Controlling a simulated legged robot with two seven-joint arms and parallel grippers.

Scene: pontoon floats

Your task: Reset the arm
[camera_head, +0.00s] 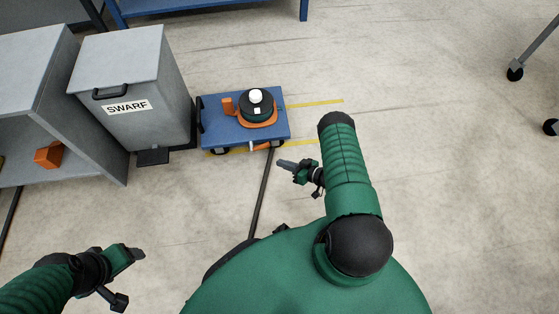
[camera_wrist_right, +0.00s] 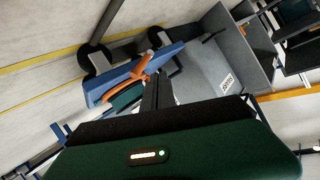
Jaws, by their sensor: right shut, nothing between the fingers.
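My right arm (camera_head: 346,158) is bent in the head view, with green ribbed sleeving and a dark round joint. My right gripper (camera_head: 281,163) is shut and empty, pointing left just below the blue cart. In the right wrist view its dark fingers (camera_wrist_right: 156,92) are together, with the cart beyond them. My left gripper (camera_head: 138,254) is at the lower left, above bare floor. Its fingers are seen edge-on, so I cannot tell whether it is open or shut.
A blue cart (camera_head: 217,133) carries an orange-and-black round device (camera_head: 257,110) with a white top. A grey SWARF bin (camera_head: 155,120) and a grey shelf (camera_head: 50,100) with an orange block (camera_head: 48,155) stand left. Floor on the right is mostly clear, with caster legs (camera_head: 515,72) at its edge.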

